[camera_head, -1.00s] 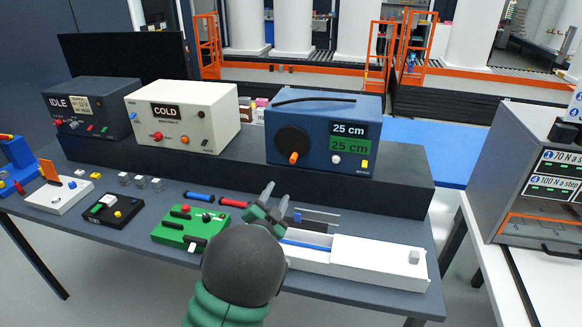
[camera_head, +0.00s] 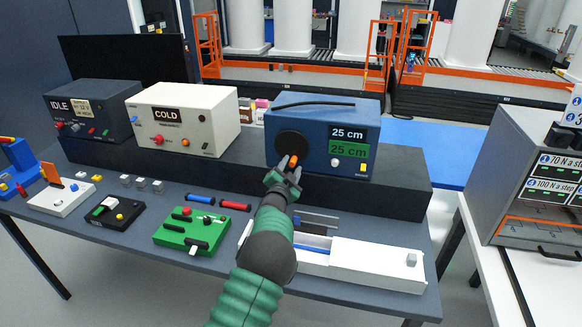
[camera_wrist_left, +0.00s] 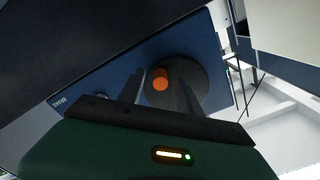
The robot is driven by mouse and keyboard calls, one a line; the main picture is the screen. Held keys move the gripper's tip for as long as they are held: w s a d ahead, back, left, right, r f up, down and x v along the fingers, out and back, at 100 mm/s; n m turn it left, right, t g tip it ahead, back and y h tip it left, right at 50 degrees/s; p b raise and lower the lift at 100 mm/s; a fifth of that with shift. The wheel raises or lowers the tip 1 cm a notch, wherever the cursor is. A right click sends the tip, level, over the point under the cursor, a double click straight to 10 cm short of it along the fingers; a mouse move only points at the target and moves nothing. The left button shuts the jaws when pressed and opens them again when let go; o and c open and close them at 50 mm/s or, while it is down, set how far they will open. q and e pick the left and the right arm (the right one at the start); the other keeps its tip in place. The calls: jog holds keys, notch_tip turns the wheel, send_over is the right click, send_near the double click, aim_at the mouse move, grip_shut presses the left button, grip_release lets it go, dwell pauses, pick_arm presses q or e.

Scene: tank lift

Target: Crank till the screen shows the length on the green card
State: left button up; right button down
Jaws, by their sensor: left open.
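The blue box (camera_head: 312,120) stands on the dark raised shelf at the back right of the table. Its screen (camera_head: 347,133) reads 25 cm in white on black. The green card (camera_head: 348,150) just below it also reads 25 cm. A dark round crank disc (camera_head: 291,143) with an orange knob (camera_head: 294,160) is on the box's front. My left gripper (camera_head: 289,167) is open at the knob. In the left wrist view the orange knob (camera_wrist_left: 160,79) shows between the two fingers (camera_wrist_left: 163,95), with gaps beside it. My right gripper is not in view.
A cream COLD box (camera_head: 182,117) and a blue IDLE box (camera_head: 88,112) stand left on the same shelf (camera_head: 385,195). A green block with black handles (camera_head: 190,231) and a long white tray (camera_head: 375,265) lie on the table in front. A grey cabinet (camera_head: 535,170) stands at the right.

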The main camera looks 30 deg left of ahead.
pick_arm(q)
grip_shut()
jog(key=m+b, duration=0.1)
jog(key=a+m+b, duration=0.1)
jog(key=m+b, duration=0.1)
jog(key=shift+s+f+b, duration=0.15)
jog(key=shift+b, duration=0.15)
dwell(0.3)
grip_release()
jog(key=shift+s, duration=0.1)
